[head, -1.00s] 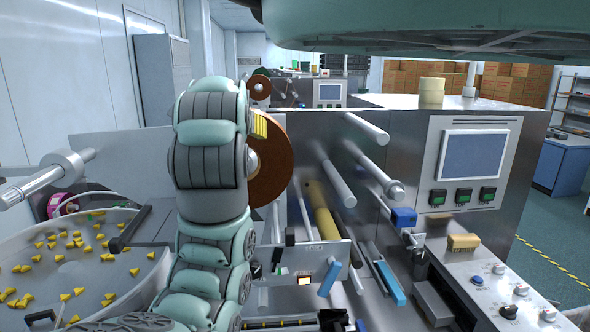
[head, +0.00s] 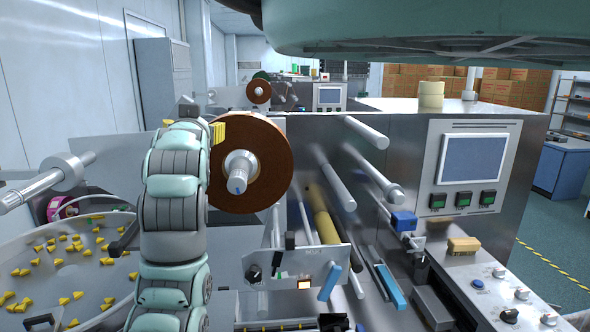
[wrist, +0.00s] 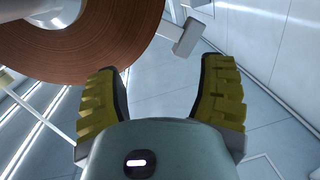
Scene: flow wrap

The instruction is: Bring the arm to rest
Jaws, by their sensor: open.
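My gripper (wrist: 168,100) shows in the wrist view with its two yellow ribbed fingers spread wide apart and nothing between them. In the head view my arm rises at the left. A small yellow part of my gripper (head: 217,133) shows at the arm's top, in front of the upper left edge of the brown film roll (head: 270,165). The roll sits on a metal spindle. It also shows in the wrist view (wrist: 95,55), at the upper left beside the fingers. I cannot tell the exact gap between them.
A round bowl (head: 75,240) with several yellow pieces lies at the left. The machine's panel with a screen (head: 473,160) stands at the right. Bare metal rollers (head: 335,185) stick out right of the film roll.

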